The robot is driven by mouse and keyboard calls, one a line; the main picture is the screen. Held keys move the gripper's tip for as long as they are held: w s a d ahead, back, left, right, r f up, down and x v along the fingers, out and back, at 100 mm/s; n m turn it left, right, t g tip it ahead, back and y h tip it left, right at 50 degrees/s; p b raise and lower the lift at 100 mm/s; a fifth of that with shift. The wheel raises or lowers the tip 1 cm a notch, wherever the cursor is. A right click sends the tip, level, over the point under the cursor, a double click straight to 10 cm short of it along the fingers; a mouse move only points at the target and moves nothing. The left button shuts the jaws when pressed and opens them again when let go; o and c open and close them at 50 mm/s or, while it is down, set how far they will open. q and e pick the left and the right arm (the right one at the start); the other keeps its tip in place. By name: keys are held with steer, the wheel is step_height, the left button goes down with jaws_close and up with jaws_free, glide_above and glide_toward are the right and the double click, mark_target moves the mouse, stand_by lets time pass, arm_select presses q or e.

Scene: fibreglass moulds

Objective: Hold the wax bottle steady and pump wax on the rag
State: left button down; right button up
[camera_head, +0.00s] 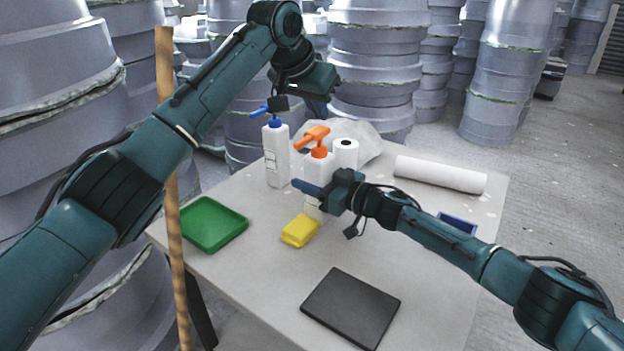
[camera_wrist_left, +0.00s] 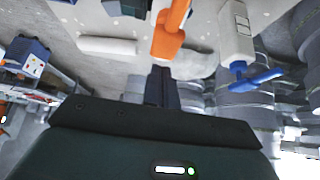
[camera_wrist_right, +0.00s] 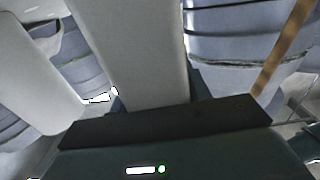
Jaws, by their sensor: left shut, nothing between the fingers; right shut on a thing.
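The white wax bottle with an orange pump head (camera_head: 318,152) stands upright on the table. My right gripper (camera_head: 312,188) is shut around its lower body, and the white body fills the space between the fingers in the right wrist view (camera_wrist_right: 130,50). My left gripper (camera_head: 318,108) is shut and empty just above the orange pump. In the left wrist view the closed fingertips (camera_wrist_left: 160,75) are close to the orange pump head (camera_wrist_left: 168,38); I cannot tell if they touch. A yellow folded piece (camera_head: 300,231), seemingly the rag, lies in front of the bottle.
A white bottle with a blue pump (camera_head: 276,155) stands left of the wax bottle. A wooden pole (camera_head: 172,230) stands at left.

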mark_target(319, 128)
arm_select(q)
steer(key=shift+f, duration=0.1)
stand_by(0.4)
steer(key=shift+f, duration=1.7)
steer(key=shift+r, duration=1.75)
steer(key=shift+f, duration=0.15)
steer(key=shift+f, duration=1.6)
steer(key=shift+r, duration=1.75)
